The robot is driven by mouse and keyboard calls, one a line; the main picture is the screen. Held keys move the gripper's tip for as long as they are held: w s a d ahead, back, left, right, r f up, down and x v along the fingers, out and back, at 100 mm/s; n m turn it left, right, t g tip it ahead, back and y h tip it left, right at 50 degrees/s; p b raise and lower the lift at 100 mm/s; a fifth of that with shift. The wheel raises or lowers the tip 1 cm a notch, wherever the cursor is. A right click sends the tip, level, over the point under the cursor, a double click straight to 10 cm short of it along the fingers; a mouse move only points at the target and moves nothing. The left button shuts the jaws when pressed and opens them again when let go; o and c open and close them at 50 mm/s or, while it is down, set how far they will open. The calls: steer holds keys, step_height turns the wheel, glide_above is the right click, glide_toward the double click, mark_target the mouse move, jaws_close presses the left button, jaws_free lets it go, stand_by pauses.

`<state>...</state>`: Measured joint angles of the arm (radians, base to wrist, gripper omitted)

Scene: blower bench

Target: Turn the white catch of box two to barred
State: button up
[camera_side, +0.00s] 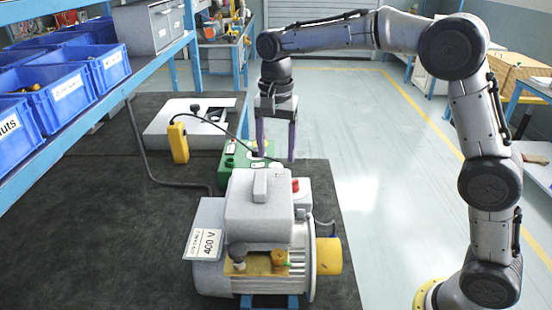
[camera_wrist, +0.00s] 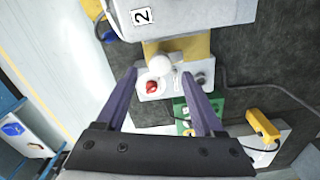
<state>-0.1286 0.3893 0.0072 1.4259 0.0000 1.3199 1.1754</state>
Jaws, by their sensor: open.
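In the wrist view a grey box marked "2" (camera_wrist: 142,16) is at the top, with a yellow part below it. A rounded white piece, seemingly the catch (camera_wrist: 158,68), shows at that yellow part, just above a red button (camera_wrist: 152,87) on a light grey block. My gripper (camera_wrist: 158,75) is open and empty; its two purple fingers appear on either side of the white piece, and I cannot tell the height gap. In the side view my gripper (camera_side: 277,157) points down behind the grey machine (camera_side: 258,205). The white piece is not clearly visible there.
A green box (camera_side: 237,160) stands beside the fingers, with a yellow pendant (camera_side: 179,142) and cable left of it. A grey case (camera_side: 195,118) lies further back. Blue bins (camera_side: 66,97) fill a shelf at left. Free dark mat (camera_side: 120,220) lies left of the machine.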

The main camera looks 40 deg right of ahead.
mark_target(276, 165)
steer(key=shift+f, duration=1.5)
jaws_close()
